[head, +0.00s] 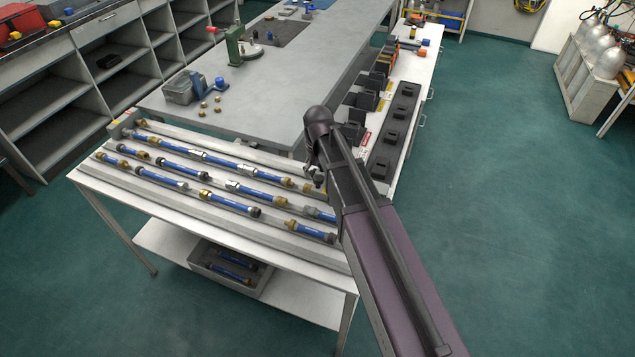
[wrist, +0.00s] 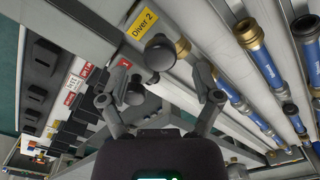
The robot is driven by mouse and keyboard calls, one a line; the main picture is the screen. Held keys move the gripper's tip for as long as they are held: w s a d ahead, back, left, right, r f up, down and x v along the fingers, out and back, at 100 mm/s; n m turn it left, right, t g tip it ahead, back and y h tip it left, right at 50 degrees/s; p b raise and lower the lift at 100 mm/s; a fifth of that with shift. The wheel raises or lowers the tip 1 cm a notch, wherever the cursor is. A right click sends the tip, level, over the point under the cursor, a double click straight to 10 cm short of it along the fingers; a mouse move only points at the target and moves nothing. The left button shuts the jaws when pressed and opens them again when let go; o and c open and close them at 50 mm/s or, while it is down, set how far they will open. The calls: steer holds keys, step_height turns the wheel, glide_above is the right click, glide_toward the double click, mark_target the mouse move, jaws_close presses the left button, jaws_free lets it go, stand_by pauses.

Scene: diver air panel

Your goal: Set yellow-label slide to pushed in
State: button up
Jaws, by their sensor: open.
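In the wrist view, a yellow label (wrist: 142,23) reading "Diver 2" sits on a pale rail. Just below it is a dark round knob (wrist: 158,52), which appears to be the yellow-label slide. My gripper (wrist: 168,92) is open, with one finger on each side of the picture, and the knob stands beyond and between the fingertips. I cannot tell how far the knob stands out, or whether a finger touches it. In the head view, my gripper (head: 319,178) is at the right end of the hose table, partly hidden by my arm, and the slide cannot be made out.
Blue hoses with brass fittings (head: 228,203) lie in rows on the white table (head: 110,187); they also show in the wrist view (wrist: 262,68). Black boxes (head: 396,125) line the bench to the right. A grey workbench (head: 285,85) stands behind.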

mark_target(317, 187)
steer(key=shift+f+b, duration=1.1)
steer(key=shift+f, duration=0.3)
